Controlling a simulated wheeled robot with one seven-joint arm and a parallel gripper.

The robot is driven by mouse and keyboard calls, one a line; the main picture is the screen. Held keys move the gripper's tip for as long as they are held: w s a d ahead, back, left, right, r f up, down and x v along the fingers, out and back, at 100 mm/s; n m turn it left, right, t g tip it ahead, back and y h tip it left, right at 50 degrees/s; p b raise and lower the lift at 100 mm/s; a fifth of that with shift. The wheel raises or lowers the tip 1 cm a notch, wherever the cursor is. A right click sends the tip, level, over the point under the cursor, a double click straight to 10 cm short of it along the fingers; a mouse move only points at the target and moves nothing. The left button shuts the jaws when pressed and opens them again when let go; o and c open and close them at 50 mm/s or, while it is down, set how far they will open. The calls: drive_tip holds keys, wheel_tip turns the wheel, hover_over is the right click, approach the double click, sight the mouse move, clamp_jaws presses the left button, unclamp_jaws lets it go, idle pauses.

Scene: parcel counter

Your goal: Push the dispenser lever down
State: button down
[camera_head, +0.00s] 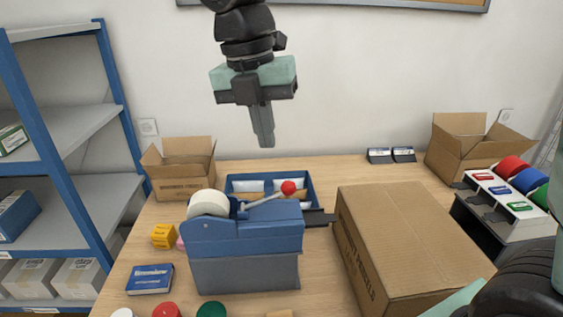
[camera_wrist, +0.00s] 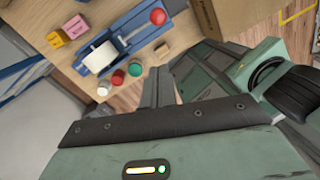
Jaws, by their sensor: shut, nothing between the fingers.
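The dispenser (camera_head: 246,245) is a blue and grey box standing on the wooden counter, with a white roll at its left end. Its lever (camera_head: 264,200) is a thin metal rod with a red ball knob (camera_head: 288,187), tilted up to the right. The wrist view also shows the dispenser (camera_wrist: 125,30) and the red knob (camera_wrist: 158,16) near the top. My gripper (camera_head: 266,141) is shut and empty, pointing down, above the knob in the head view and apart from it.
A large closed carton (camera_head: 410,243) stands right of the dispenser. A blue tray (camera_head: 313,192) with items lies behind it. Open boxes (camera_head: 180,168) (camera_head: 465,143) stand at the back. Small coloured items, a blue box (camera_head: 150,279) and a blue shelf (camera_head: 70,170) are left.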

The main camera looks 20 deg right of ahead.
sight(287, 182)
drive_tip(key=w+r+n, duration=0.1)
drive_tip(key=w+d+r+n, duration=0.2)
drive_tip(key=shift+w+r+n+h, duration=0.25)
drive_tip(key=shift+n+h, duration=0.05)
drive_tip(key=shift+n, duration=0.1)
drive_tip(key=shift+f, duration=0.1)
drive_tip(key=p+x, duration=0.3)
drive_tip(key=x, duration=1.1)
drive_tip(key=shift+s+a, duration=0.1)
